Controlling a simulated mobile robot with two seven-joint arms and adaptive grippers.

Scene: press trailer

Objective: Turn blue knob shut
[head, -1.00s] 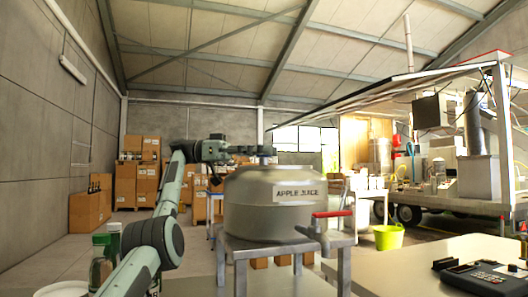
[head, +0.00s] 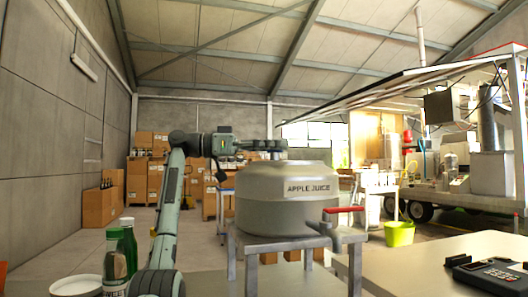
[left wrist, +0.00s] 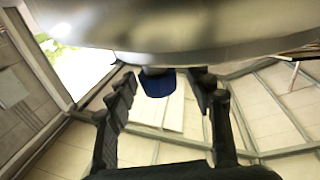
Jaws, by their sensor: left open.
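The steel tank labelled "APPLE JUICE" (head: 290,205) stands on a metal stand. Its top fills the upper part of the left wrist view (left wrist: 180,30), upside down. The blue knob (left wrist: 157,86) on top of the tank shows in the left wrist view between the two dark fingers of my left gripper (left wrist: 167,80). The fingers are open, one on each side of the knob, with visible gaps. In the head view my left gripper (head: 264,147) is just above the tank's top and hides the knob. My right gripper is not in view.
A red-handled tap (head: 342,210) sticks out at the tank's front right. Green-capped bottles (head: 118,250) and a white tub (head: 75,287) stand at the lower left. A table with a black device (head: 488,272) is at the right. A lime bucket (head: 399,234) stands behind.

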